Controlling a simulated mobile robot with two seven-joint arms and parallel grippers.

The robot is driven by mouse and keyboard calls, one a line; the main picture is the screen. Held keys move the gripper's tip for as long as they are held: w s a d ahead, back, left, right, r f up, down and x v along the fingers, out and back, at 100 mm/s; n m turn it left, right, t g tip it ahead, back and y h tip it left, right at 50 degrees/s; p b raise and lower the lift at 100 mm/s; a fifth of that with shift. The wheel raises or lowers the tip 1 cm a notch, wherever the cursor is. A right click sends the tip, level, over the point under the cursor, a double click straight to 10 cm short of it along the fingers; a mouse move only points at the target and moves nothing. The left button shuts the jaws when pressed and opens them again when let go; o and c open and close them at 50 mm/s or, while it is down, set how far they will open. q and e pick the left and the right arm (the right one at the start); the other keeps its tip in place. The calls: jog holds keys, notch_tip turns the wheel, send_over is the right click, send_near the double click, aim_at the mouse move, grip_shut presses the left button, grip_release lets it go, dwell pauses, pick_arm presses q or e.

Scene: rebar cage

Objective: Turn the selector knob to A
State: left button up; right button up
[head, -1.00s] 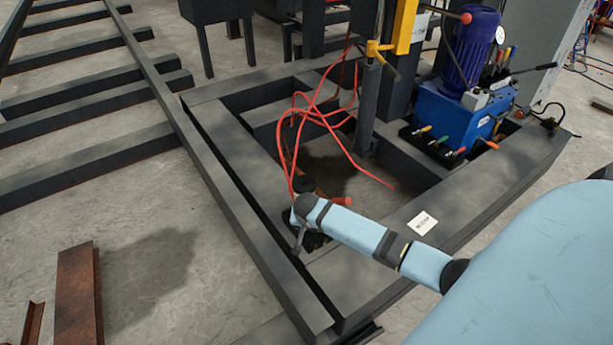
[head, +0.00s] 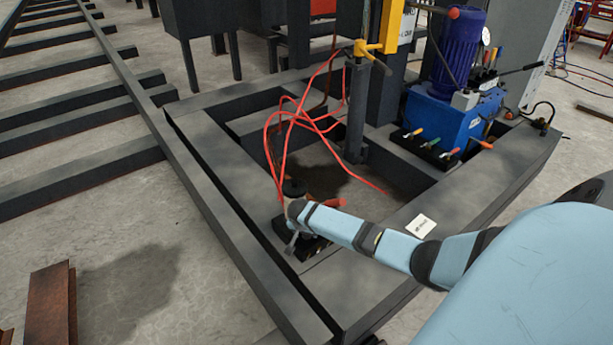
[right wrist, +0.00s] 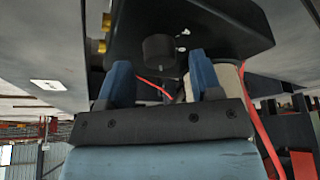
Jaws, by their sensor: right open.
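The selector knob (right wrist: 158,50) shows in the right wrist view as a short, dark round knob on a black box (right wrist: 225,28) with small white marks. My right gripper (right wrist: 160,72) is open, with its two blue fingers apart. The knob appears in the gap just beyond the fingertips; I cannot tell whether they touch it. In the head view my blue right arm reaches from the right to the black box (head: 316,246) on the dark steel frame. The right hand covers part of that box, and the knob's setting cannot be read there. My left gripper is out of view.
Red hoses (head: 283,135) loop above the frame's opening. A blue hydraulic unit (head: 450,115) with several coloured levers stands at the back right.

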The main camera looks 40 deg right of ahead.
jog(key=shift+x, duration=0.75)
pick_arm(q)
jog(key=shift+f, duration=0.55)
